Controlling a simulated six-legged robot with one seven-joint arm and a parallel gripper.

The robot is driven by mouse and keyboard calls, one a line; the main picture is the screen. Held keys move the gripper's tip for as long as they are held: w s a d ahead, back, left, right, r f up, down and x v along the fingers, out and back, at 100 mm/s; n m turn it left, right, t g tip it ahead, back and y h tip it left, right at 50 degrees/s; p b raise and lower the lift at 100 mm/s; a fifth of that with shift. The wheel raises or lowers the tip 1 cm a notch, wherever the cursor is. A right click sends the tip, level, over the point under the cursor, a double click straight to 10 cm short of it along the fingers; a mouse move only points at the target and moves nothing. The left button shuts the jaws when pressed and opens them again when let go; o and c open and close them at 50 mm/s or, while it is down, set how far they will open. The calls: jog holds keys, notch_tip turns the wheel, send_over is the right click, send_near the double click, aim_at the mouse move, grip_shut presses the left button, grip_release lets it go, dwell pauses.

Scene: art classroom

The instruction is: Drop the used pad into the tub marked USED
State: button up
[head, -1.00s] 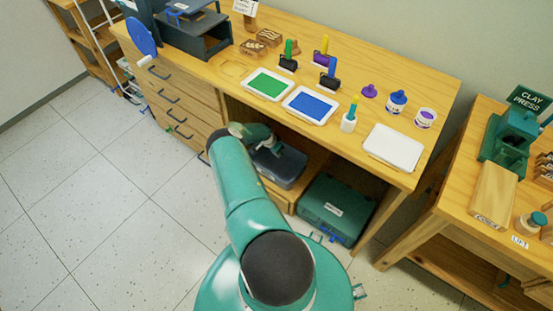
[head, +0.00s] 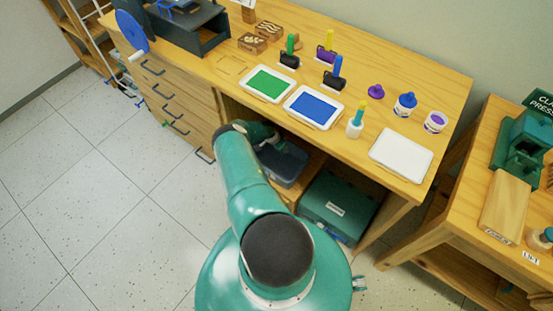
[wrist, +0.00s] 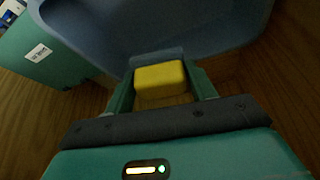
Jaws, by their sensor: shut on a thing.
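A yellow pad (wrist: 160,80) is between the two fingers of my gripper (wrist: 161,88) in the wrist view, and the gripper is shut on it. A blue-grey open tub (wrist: 100,25) lies just beyond the pad, its rim curving across the top of the wrist view. I cannot tell whether the pad is over the rim or short of it. In the head view the tub (head: 291,168) sits on the low shelf under the counter. My arm reaches in there and hides the pad. No USED mark is readable.
A teal box (head: 337,208) with a white label stands right of the tub; it also shows in the wrist view (wrist: 40,50). The counter (head: 225,65) overhangs the shelf and holds ink pads, stamps and jars. Drawers (head: 175,105) flank the opening on the left. Floor at left is clear.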

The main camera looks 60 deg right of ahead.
jog(key=shift+f, duration=0.95)
jog(key=o, duration=1.1)
